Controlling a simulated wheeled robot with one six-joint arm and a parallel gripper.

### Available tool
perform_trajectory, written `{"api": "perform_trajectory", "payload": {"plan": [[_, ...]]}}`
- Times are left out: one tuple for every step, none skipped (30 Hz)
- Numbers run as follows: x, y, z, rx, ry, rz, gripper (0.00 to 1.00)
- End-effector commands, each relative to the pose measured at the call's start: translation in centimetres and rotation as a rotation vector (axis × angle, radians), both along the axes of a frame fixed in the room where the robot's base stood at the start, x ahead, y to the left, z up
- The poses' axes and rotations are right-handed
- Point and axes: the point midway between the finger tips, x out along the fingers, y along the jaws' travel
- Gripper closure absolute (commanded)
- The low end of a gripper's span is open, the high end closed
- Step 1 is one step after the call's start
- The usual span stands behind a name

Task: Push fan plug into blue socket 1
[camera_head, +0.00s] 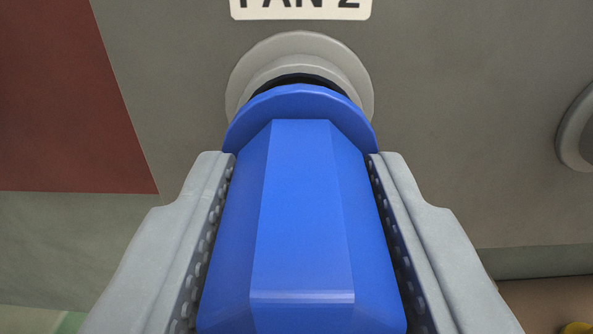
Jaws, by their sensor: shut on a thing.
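My gripper (302,165) is shut on a blue plug (303,215), with a ribbed grey finger along each side of its faceted body. The plug points away from me, towards a round grey socket (300,46) on the panel. The plug's wide blue front collar overlaps the lower part of the socket ring in the view. A dark band of the opening shows above the collar. The plug's front end is hidden, so I cannot tell whether it is inside the socket. A white label (300,8) above the socket is cut off and appears to read "FAN 2".
The socket sits on a grey panel (450,110). A dark red area (60,100) lies at the left. Another round grey fitting (578,130) is partly visible at the right edge.

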Motion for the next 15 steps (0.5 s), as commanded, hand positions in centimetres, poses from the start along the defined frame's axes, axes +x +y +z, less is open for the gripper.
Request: {"api": "perform_trajectory", "payload": {"plan": [[-0.2,0.0,0.1,0.0,-0.001,0.0,0.99],[-0.3,0.0,0.1,0.0,-0.001,0.0,0.99],[-0.4,0.0,0.1,0.0,-0.001,0.0,0.99],[-0.5,0.0,0.1,0.0,-0.001,0.0,0.99],[-0.6,0.0,0.1,0.0,-0.001,0.0,0.99],[-0.7,0.0,0.1,0.0,-0.001,0.0,0.99],[-0.8,0.0,0.1,0.0,-0.001,0.0,0.99],[-0.9,0.0,0.1,0.0,-0.002,0.0,0.99],[-1.0,0.0,0.1,0.0,-0.001,0.0,0.99],[-1.1,0.0,0.1,0.0,-0.001,0.0,0.99],[-1.2,0.0,0.1,0.0,-0.001,0.0,0.99],[-1.4,0.0,0.1,0.0,-0.001,0.0,0.99],[-1.5,0.0,0.1,0.0,-0.001,0.0,0.99],[-1.6,0.0,0.1,0.0,-0.001,0.0,0.99],[-1.7,0.0,0.1,0.0,-0.001,0.0,0.99]]}}
